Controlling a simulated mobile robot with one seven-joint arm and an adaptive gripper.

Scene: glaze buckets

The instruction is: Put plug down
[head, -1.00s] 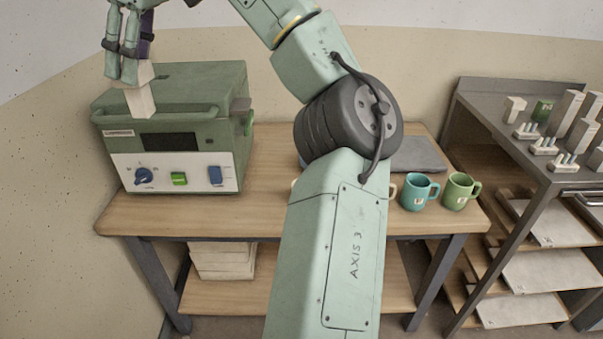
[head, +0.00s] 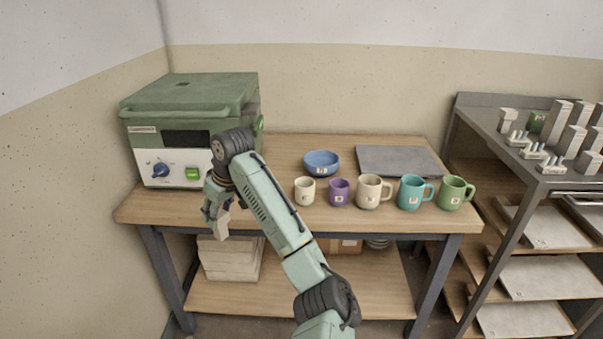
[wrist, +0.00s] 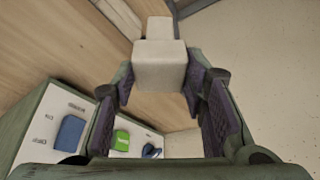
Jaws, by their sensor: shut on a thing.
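The plug (head: 222,225) is a small cream block with a narrower end. My gripper (head: 215,207) is shut on it and points down. In the head view they appear in front of the table's front edge, below the kiln's control panel. In the wrist view the plug (wrist: 158,66) sits between the purple finger pads, its narrow end pointing away from the gripper. The green kiln (head: 190,105) stands at the table's left end with its lid down. My arm covers the right part of its front panel.
The wooden table (head: 280,222) holds a blue bowl (head: 322,161), a grey slab (head: 398,162) and a row of several mugs. Bare wood shows between kiln and bowl. Pale blocks (head: 230,262) lie on the lower shelf. A metal rack (head: 490,120) stands at right.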

